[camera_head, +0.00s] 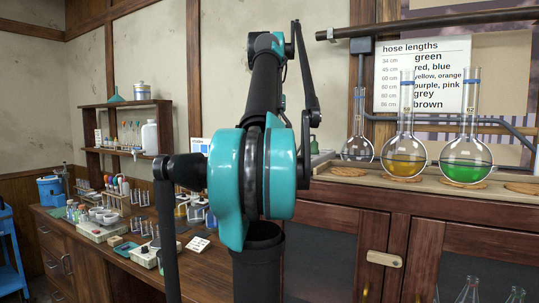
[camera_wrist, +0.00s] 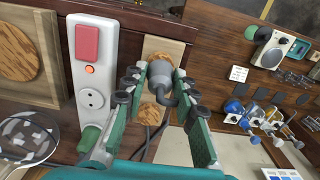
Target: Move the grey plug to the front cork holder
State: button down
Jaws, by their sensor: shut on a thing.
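In the wrist view, the grey plug (camera_wrist: 160,72) is between the two green fingers with black pads of my gripper (camera_wrist: 158,78), which is shut on it. Its dark cable bends down from it. The plug is in front of a small light wooden board (camera_wrist: 172,47) with round cork on it; I cannot tell whether plug and cork touch. A second cork piece (camera_wrist: 152,115) shows between the fingers, lower down. A white power strip (camera_wrist: 96,60) with a red switch and a round socket is to the left of the gripper. The head view does not show the gripper or plug.
A green plug (camera_wrist: 90,137) sits at the strip's lower end. Glassware (camera_wrist: 25,135) is at lower left. Flasks with yellow (camera_head: 404,155) and green liquid (camera_head: 466,160) stand on the right-hand cabinet. Racks and small vessels crowd the left bench (camera_head: 120,270).

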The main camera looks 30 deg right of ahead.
jog(key=shift+f, duration=0.25)
dwell(0.3)
jog(key=c, duration=1.1)
grip_release()
jog(key=shift+r, duration=3.75)
